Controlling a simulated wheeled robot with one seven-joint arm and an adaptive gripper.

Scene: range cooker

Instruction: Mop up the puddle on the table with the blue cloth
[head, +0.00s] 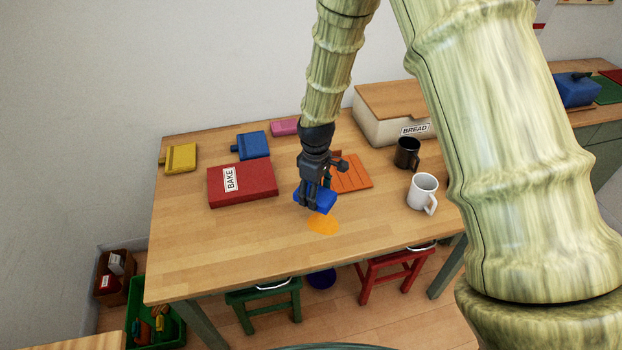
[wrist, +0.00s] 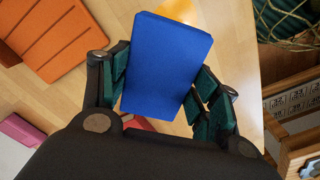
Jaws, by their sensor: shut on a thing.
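The blue cloth (head: 324,201) is a thick folded block, held between the fingers of my gripper (head: 311,200). In the wrist view the blue cloth (wrist: 165,65) fills the space between the two green-padded fingers of my gripper (wrist: 160,88). The orange puddle (head: 323,224) lies on the wooden table (head: 220,250), just in front of the cloth. Part of the puddle (wrist: 178,10) shows past the cloth's edge in the wrist view. I cannot tell whether the cloth touches the table or hangs just above it.
An orange mat (head: 352,175) lies behind the gripper. A white mug (head: 422,190) and a black mug (head: 408,153) stand to the right, before a bread box (head: 385,120). A red BAKE box (head: 255,186) lies left. The table's front left is clear.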

